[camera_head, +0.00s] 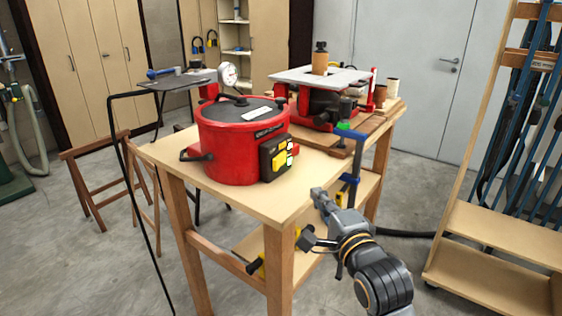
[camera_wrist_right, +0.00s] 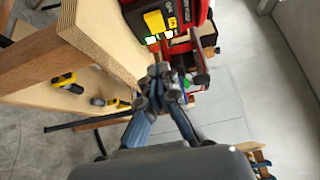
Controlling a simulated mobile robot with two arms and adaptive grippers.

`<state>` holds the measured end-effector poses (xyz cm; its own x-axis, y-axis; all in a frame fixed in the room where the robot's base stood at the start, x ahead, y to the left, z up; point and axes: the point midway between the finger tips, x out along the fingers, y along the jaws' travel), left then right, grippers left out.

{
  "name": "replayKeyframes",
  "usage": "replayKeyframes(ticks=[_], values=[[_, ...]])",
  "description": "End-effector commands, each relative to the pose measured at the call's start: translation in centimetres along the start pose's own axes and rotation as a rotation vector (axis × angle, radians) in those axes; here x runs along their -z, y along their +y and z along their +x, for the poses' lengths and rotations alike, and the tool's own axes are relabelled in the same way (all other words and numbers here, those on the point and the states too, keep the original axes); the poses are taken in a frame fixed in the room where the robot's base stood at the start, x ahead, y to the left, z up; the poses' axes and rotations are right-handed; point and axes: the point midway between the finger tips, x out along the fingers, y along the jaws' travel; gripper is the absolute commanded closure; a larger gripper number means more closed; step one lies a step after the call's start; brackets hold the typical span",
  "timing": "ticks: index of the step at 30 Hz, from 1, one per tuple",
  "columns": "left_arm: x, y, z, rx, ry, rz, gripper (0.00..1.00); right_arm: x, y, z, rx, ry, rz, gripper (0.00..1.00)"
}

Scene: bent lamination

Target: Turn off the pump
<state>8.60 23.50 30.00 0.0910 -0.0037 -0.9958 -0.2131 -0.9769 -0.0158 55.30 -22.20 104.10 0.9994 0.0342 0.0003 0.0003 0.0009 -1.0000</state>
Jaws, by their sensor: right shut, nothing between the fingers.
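The pump is a red round pot (camera_head: 228,150) with a dark lid and a white dial gauge (camera_head: 228,75), upright on the wooden table. A black control box (camera_head: 267,164) on its side carries a yellow switch (camera_head: 279,161) and small lit green and white lights. The box with its yellow switch (camera_wrist_right: 154,21) also shows at the top of the right wrist view. My right gripper (camera_head: 318,193) is shut and empty, beside the table's right edge. It is apart from the switch, below and right of it. The right wrist view shows its fingertips (camera_wrist_right: 160,72) together. My left gripper is not in view.
The wooden table's corner (camera_head: 290,215) lies close to my right gripper. A blue clamp (camera_head: 350,165) stands at the table's right edge. A red machine with a grey top (camera_head: 320,78) stands behind the pump. A wooden rack (camera_head: 500,235) stands at right.

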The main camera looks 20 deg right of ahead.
Motion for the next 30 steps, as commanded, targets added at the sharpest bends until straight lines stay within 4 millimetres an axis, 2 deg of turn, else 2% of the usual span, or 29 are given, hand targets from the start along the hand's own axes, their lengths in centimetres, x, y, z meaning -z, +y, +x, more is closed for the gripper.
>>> replayKeyframes(ticks=[9, 14, 27, 30], values=[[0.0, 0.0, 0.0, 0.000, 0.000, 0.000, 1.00, 0.0, 0.0, 0.1, 0.000, 0.000, 0.001, 1.00], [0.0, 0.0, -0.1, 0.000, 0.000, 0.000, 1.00, 0.0, 0.0, 1.3, 0.001, 0.000, -0.001, 1.00], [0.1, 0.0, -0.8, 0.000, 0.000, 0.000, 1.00, 0.0, -0.1, 10.2, -0.001, 0.001, -0.004, 1.00], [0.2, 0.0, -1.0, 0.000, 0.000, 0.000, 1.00, -1.3, 0.0, 11.3, -0.001, -0.002, -0.001, 1.00]])
